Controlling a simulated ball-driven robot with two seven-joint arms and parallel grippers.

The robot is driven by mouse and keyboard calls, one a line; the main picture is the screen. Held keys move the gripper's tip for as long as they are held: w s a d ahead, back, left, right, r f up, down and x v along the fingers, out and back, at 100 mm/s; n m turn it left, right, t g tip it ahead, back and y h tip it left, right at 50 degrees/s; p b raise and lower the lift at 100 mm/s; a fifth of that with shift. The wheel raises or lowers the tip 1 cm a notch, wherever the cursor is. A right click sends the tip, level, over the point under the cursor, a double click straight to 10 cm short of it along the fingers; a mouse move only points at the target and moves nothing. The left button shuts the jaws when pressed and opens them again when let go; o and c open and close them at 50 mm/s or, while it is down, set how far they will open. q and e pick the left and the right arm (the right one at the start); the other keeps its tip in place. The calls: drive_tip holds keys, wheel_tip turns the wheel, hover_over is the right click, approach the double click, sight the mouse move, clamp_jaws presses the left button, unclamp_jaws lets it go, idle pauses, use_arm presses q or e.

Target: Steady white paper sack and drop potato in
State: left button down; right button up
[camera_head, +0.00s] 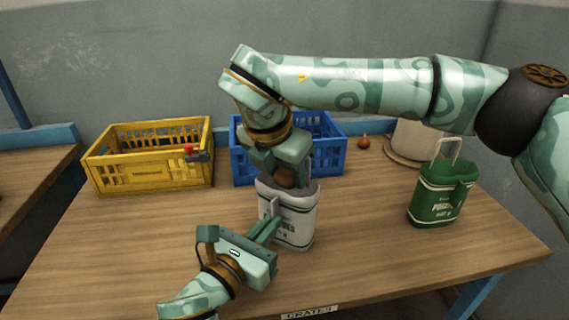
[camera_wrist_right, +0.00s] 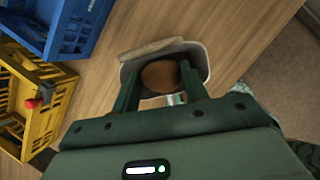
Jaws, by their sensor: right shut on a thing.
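The white paper sack (camera_head: 299,222) stands upright on the table, its dark printing partly hidden by my left gripper. My right gripper (camera_head: 285,172) comes down over the sack's mouth, shut on a brown potato (camera_head: 285,180). In the right wrist view the potato (camera_wrist_right: 160,76) sits between the two fingers, with the open mouth of the white sack (camera_wrist_right: 197,56) around it from this angle. My left gripper (camera_head: 270,226) is at the sack's front left side, its fingers against or very near the wall. Whether they grip it is unclear.
A yellow crate (camera_head: 150,179) and a blue crate (camera_head: 327,158) stand at the back. A green sack (camera_head: 440,200) with a handle stands at right. A small brown onion-like thing (camera_head: 363,142) lies beside a pale round container (camera_head: 411,141). The table's front right is clear.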

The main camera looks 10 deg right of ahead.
drive_tip(key=shift+f, duration=0.1)
drive_tip(key=o, duration=1)
drive_tip(key=v, duration=1.2)
use_arm(q)
drive_tip(key=c, duration=1.5)
unclamp_jaws()
drive_tip(key=shift+c, duration=0.2)
